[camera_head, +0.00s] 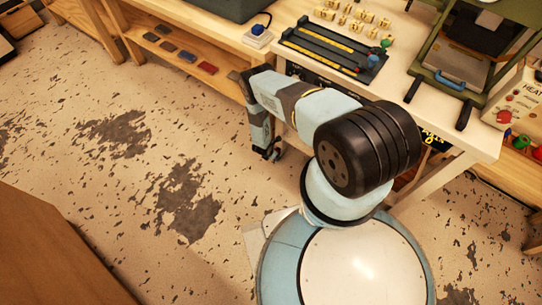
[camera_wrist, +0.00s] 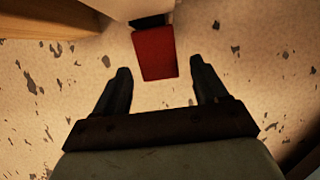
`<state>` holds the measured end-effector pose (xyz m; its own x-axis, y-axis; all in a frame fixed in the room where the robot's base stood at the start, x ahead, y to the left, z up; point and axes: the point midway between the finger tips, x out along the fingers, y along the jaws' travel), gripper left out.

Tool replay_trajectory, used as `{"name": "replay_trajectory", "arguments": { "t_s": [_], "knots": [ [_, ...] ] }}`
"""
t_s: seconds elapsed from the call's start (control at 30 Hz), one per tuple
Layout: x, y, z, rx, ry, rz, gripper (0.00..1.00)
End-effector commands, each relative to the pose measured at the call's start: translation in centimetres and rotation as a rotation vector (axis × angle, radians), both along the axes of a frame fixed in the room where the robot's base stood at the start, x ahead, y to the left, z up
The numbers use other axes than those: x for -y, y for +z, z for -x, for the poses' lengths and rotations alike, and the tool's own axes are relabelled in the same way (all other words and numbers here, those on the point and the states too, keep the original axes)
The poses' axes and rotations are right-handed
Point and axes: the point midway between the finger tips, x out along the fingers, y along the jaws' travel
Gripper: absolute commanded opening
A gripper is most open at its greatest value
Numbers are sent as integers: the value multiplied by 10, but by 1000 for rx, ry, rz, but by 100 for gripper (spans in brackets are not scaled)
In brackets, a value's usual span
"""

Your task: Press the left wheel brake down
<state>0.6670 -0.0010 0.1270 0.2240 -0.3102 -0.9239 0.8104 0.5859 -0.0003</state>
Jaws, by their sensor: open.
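A flat red tab (camera_wrist: 155,52), which looks like the wheel brake, sticks out from under a pale body at the top of the wrist view. The floor shows around it. I cannot tell its tilt. My gripper (camera_wrist: 160,85) is open and empty, with its two dark fingers pointing toward the tab. The tab appears just ahead of the gap between the fingertips, apart from both. In the head view my gripper (camera_head: 268,153) hangs low beside the table, and I make out no brake there; my arm and the table hide part of that area.
A white worktable (camera_head: 478,140) holds a black tray (camera_head: 335,50), small yellow blocks (camera_head: 350,15) and a green-framed machine (camera_head: 470,60). A wooden bench (camera_head: 190,40) with a low shelf stands behind my arm. The speckled floor (camera_head: 110,200) to the left is clear.

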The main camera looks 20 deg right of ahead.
Motion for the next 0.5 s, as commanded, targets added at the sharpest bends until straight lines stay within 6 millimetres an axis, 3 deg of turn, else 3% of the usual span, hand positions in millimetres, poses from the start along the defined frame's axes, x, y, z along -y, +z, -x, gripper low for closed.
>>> {"name": "replay_trajectory", "arguments": {
  "t_s": [0.3, 0.5],
  "knots": [
    [0, -1, -1, 0, 0, 0, 71],
    [0, -1, 0, 0, 1, 0, 52]
  ]
}}
